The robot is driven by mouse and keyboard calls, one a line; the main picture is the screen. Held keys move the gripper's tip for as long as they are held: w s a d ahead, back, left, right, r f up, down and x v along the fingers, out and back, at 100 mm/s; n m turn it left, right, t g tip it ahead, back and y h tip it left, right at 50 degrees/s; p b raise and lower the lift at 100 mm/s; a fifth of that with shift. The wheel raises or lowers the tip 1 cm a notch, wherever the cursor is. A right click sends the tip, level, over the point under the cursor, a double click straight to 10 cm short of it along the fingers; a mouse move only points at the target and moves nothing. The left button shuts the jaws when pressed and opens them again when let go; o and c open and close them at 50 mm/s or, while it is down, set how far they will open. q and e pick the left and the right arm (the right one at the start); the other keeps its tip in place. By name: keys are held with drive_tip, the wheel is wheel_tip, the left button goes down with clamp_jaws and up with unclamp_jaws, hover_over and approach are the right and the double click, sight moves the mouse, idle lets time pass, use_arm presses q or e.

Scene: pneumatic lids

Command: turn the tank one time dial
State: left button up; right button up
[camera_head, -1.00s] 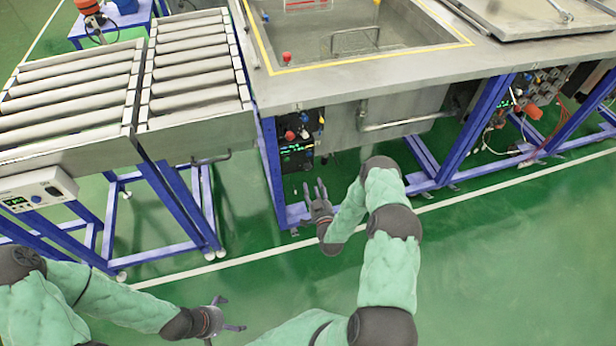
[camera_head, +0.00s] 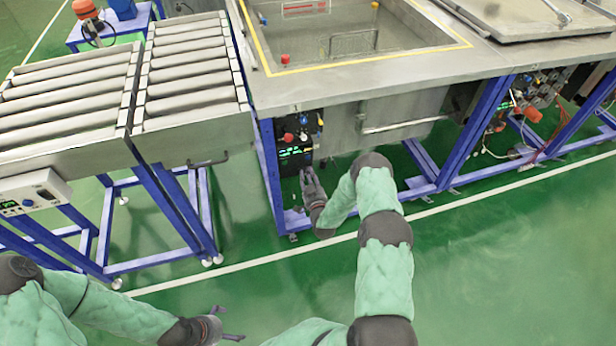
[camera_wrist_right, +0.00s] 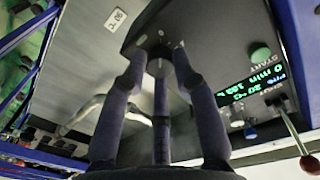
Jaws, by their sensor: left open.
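The tank's dark control panel (camera_head: 296,152) is under the front left corner of the tank top, with a lit green display. In the right wrist view the display (camera_wrist_right: 252,84) is at the right, with a green button (camera_wrist_right: 260,53) above it. A round dark dial (camera_wrist_right: 158,66) is between the fingertips of my right gripper (camera_wrist_right: 158,78); whether they touch it I cannot tell. In the head view my right gripper (camera_head: 309,178) is at the panel's lower edge. My left gripper (camera_head: 228,325) is open and empty, low over the floor.
The steel tank (camera_head: 350,80) stands above the panel, on blue legs (camera_head: 270,175). A roller conveyor (camera_head: 195,75) stands to the left. In the wrist view, a red-tipped lever (camera_wrist_right: 308,160) is at the lower right. The green floor in front is clear.

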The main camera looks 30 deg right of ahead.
clamp_jaws()
drive_tip(key=shift+m, duration=0.4)
drive_tip(key=m, duration=0.3)
drive_tip(key=shift+m+b, duration=0.3)
drive_tip(key=shift+b, duration=0.1)
drive_tip(key=m, duration=0.3)
drive_tip(key=shift+a+m+b, duration=0.1)
drive_tip(key=shift+m+b, duration=0.2)
drive_tip(key=shift+b, duration=0.05)
drive_tip(key=m, duration=0.4)
drive_tip(key=shift+g+b, duration=0.3)
drive_tip(key=shift+m+y, duration=0.4)
drive_tip(key=shift+m, duration=1.3)
